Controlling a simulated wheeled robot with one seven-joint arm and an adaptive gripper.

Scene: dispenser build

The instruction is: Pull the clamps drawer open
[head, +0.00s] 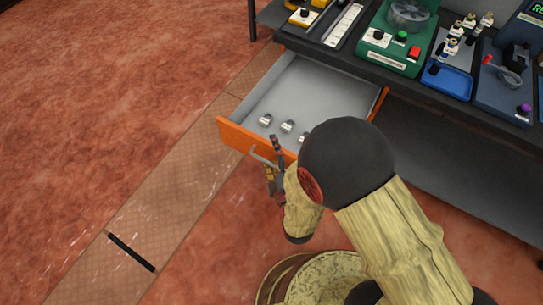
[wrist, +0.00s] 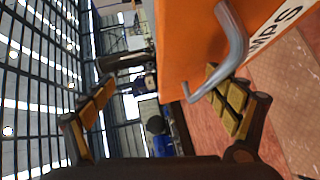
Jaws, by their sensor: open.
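The clamps drawer (head: 260,145) is an orange-fronted drawer with a grey inside, standing pulled out from under the workbench. Several small metal clamps (head: 287,126) lie in it. Its grey bar handle (head: 264,157) is on the front, partly hidden by my gripper (head: 275,175). In the wrist view the handle (wrist: 236,45) curves close to the right-hand finger, and the orange front (wrist: 183,45) carries a label whose visible letters end in "MPS". My gripper (wrist: 160,88) is open, its fingers spread apart, holding nothing. Whether a finger touches the handle I cannot tell.
The dark workbench (head: 340,62) above the drawer holds a green machine (head: 395,40), a blue tray (head: 448,82) and other devices. A lower grey shelf (head: 450,160) runs to the right. The floor left of the drawer is clear.

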